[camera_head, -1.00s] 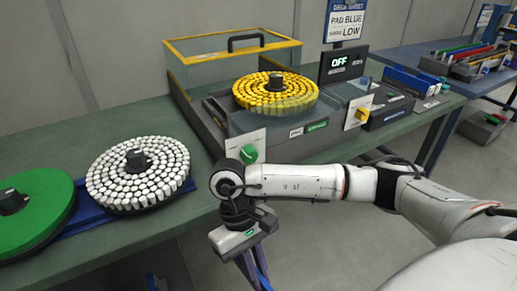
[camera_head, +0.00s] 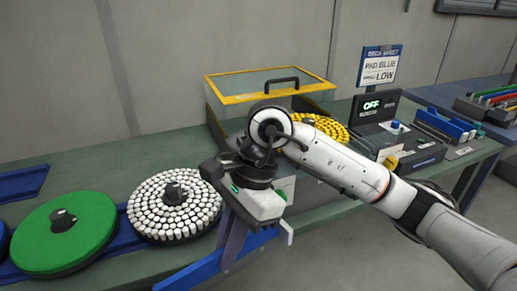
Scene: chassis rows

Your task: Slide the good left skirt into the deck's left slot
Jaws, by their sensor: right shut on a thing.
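My right gripper (camera_head: 238,243) is shut on a long blue bar with a pale end, taken to be the left skirt (camera_head: 190,277). It holds the bar tilted in front of the bench's front edge, and the bar's lower left end runs to the frame's bottom. A blue base (camera_head: 113,245) lies on the bench under a green disc (camera_head: 62,232) and a round brush with white bristles (camera_head: 172,212). I cannot tell for sure whether this base is the deck, and no slot shows clearly. My left gripper is not in view.
A box with an OFF display (camera_head: 375,105) and blue parts (camera_head: 445,125) stand to the right. A blue piece (camera_head: 22,183) lies far left.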

